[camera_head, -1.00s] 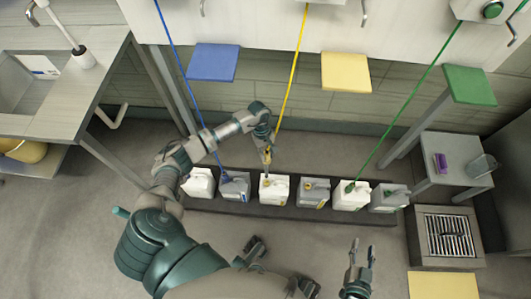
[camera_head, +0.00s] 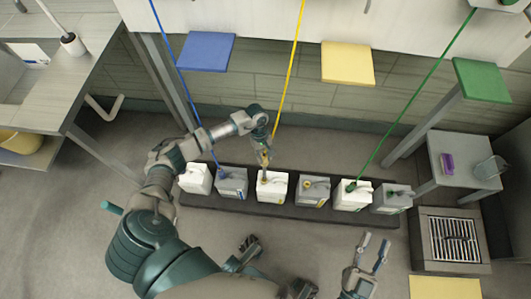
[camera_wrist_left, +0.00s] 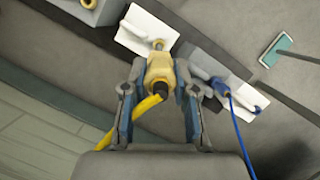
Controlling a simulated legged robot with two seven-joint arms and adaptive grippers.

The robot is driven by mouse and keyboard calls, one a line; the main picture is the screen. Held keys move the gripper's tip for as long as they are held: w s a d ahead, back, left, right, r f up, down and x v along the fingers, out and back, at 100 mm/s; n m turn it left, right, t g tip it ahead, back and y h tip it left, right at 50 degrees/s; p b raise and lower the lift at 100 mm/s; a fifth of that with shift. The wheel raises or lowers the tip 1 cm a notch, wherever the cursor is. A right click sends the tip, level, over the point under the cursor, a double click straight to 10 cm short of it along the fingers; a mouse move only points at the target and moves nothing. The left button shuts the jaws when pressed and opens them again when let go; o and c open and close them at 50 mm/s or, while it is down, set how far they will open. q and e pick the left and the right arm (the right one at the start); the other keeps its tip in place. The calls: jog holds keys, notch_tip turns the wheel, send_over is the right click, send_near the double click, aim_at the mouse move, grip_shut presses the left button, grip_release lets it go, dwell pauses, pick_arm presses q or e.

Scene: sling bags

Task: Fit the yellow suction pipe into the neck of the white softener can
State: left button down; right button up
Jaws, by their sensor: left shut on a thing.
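My left gripper (camera_head: 264,158) is shut on the yellow suction pipe, low over the row of cans. In the left wrist view the gripper (camera_wrist_left: 161,100) clasps the pipe's yellow fitting (camera_wrist_left: 160,72) between both fingers. The yellow hose (camera_head: 288,80) runs up from it. The pipe's lower part (camera_head: 264,176) points down at the white softener can (camera_head: 273,190), third from the left. This can (camera_wrist_left: 135,38) also shows beyond the fitting in the wrist view. I cannot tell whether the tip is inside the neck. My right gripper (camera_head: 374,252) is open and empty at the lower right.
Several white and grey cans stand close together on a dark strip (camera_head: 240,203). A blue hose (camera_head: 183,80) reaches the grey can (camera_head: 232,184) left of the white one. A green hose (camera_head: 415,95) reaches another white can (camera_head: 352,198). A side table (camera_head: 440,140) stands at the right.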

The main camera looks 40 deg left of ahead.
pick_arm(q)
jog(key=shift+f, duration=0.3)
jog(key=shift+a+f, duration=0.1)
jog(key=shift+a, duration=0.2)
pick_arm(e)
jog(key=shift+s+a+r+t, duration=0.2)
jog(key=shift+a+r+t, duration=0.2)
jog(key=shift+r, duration=0.15)
pick_arm(q)
jog(key=shift+d, duration=0.2)
pick_arm(e)
jog(key=shift+d+f, duration=0.15)
jog(key=shift+d, duration=0.1)
pick_arm(q)
jog(key=shift+b, duration=0.3)
pick_arm(e)
jog(key=shift+f, duration=0.2)
pick_arm(q)
jog(key=shift+a, duration=0.1)
pick_arm(e)
jog(key=shift+a, duration=0.1)
